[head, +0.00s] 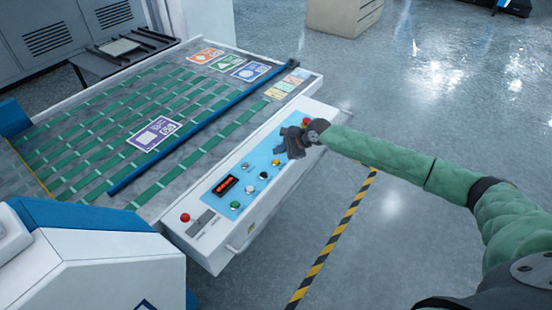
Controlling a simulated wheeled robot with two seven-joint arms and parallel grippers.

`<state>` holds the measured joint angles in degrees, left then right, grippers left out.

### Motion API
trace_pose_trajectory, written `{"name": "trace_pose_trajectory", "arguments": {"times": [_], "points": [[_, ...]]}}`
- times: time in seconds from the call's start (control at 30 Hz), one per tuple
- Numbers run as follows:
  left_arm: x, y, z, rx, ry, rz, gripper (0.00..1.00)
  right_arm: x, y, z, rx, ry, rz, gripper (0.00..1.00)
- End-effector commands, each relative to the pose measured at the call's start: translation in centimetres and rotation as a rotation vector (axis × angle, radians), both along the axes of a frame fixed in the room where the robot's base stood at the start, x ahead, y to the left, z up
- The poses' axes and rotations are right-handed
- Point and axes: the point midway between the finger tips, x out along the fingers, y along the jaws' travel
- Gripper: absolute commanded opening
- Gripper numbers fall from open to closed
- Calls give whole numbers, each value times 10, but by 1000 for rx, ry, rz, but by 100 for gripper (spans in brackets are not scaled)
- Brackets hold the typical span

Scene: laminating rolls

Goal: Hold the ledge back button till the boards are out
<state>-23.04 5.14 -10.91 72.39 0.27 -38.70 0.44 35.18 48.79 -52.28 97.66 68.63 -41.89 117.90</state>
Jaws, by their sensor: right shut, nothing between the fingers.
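My right gripper (283,151) is shut and empty, low over the upper part of the blue control panel (222,205); whether it touches a button is hard to tell. The labels are too small to read, so the ledge back button cannot be picked out, and the gripper hides part of the panel. A long blue bar (200,130), possibly the ledge, lies across the belt table. A purple-marked board (153,133) lies on the belts beside it. My left gripper is out of view.
Orange (206,56), green (226,63) and blue (250,70) marked panels lie at the table's far end. A red button (185,217) sits at the panel's near end. A white-and-blue machine housing (95,260) stands at lower left.

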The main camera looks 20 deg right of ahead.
Motion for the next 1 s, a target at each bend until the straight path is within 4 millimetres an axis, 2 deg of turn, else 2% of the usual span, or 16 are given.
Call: {"name": "trace_pose_trajectory", "arguments": {"times": [0.03,0.33,0.87,1.0], "points": [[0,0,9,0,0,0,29,0,0,8,0,0,0,0],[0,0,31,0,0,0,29,0,0,30,1,0,0,0],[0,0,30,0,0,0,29,0,1,30,0,-1,1,0],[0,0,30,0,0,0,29,-11,13,23,-16,-12,42,0]]}}
